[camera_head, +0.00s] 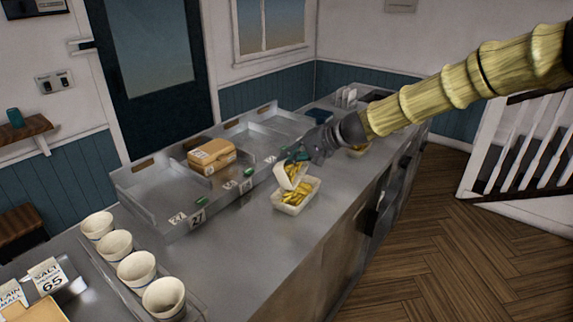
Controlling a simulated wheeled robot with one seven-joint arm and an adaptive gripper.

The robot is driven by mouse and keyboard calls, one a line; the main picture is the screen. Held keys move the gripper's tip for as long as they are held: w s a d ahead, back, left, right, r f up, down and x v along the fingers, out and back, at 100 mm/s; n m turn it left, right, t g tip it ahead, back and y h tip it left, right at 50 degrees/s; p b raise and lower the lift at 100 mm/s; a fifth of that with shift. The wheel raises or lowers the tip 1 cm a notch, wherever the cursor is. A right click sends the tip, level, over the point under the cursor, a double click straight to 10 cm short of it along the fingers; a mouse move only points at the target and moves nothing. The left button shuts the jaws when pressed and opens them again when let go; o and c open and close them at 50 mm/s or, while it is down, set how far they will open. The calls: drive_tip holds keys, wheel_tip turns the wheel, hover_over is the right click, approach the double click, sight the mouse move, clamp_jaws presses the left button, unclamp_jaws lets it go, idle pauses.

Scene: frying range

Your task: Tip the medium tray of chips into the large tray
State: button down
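A pale tray of yellow chips, which looks like the medium tray (283,181), is tilted steeply above the counter. My gripper (297,159) is at its upper far edge and appears shut on that rim; the dark fingers are small and partly hidden. Chips show in the tilted tray. Directly below and slightly right, the large tray (286,208) sits upright on the steel counter with chips in it. The tilted tray's lower edge is over or against the large tray's far side; I cannot tell whether they touch.
A raised steel unit (150,205) with a brown package (212,155) and price tags lies left. Several paper cups (163,298) stand at the front left. The counter (250,255) in front of the large tray is clear.

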drive_tip(key=shift+s+d+f+t+y+b, duration=0.15)
drive_tip(key=shift+d+t+y+b, duration=0.3)
drive_tip(key=shift+b, duration=1.35)
drive_tip(key=y+b, duration=0.1)
drive_tip(key=b, duration=0.4)
drive_tip(key=d+y+b, duration=0.1)
drive_tip(key=b, duration=0.4)
drive_tip(key=s+d+t+y+b, duration=0.1)
drive_tip(key=y+b, duration=0.1)
drive_tip(key=b, duration=0.3)
drive_tip(key=shift+d+f, duration=0.15)
drive_tip(key=shift+f, duration=0.15)
drive_tip(key=shift+d+b, duration=0.2)
drive_tip(key=shift+b, duration=0.8)
drive_tip(key=shift+d+r+y+b, duration=0.1)
drive_tip(key=shift+r+y+b, duration=0.15)
drive_tip(key=shift+b, duration=0.1)
